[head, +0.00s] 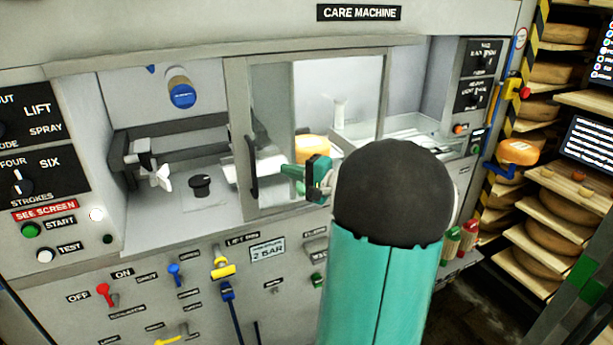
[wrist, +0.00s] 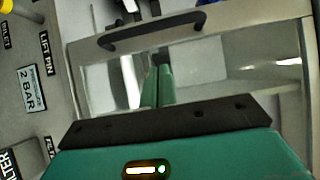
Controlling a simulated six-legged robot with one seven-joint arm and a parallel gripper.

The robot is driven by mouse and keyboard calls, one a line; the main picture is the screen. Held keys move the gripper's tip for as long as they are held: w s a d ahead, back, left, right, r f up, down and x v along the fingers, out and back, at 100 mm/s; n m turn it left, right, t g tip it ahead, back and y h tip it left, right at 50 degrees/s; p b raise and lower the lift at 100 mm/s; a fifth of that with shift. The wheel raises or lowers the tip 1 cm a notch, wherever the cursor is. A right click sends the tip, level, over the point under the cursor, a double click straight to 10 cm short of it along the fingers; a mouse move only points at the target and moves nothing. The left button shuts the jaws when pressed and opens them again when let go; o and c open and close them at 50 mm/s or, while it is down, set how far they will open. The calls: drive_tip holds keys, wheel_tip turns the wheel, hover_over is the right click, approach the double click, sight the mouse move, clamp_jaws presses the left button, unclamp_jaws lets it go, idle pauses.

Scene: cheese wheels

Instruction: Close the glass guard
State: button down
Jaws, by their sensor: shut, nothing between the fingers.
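The glass guard (head: 272,85) is a grey-framed sliding pane on the care machine. It stands over the middle of the opening, and the left part of the opening is uncovered. Its black bar handle (head: 252,168) is upright on the left frame edge; it also shows in the wrist view (wrist: 150,31) near the top. My gripper (head: 286,172) is in front of the pane, to the right of the handle and apart from it. Its green fingers (wrist: 157,72) are shut and empty, pointing towards the handle side. My arm hides the lower right of the guard.
Inside the left bay are a clamp with a white propeller-like part (head: 152,170) and a black knob (head: 201,184). An orange cheese wheel (head: 312,147) shows behind the glass. Switches and levers (head: 222,267) line the panel below. Cheese shelves (head: 560,110) stand right.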

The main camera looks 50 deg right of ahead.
sight(268, 171)
drive_tip(key=w+a, duration=0.1)
drive_tip(key=w, duration=0.1)
drive_tip(key=w+a, duration=0.2)
drive_tip(key=shift+w+a, duration=0.1)
drive_tip(key=shift+a, duration=0.1)
drive_tip(key=shift+a, duration=0.1)
idle(0.3)
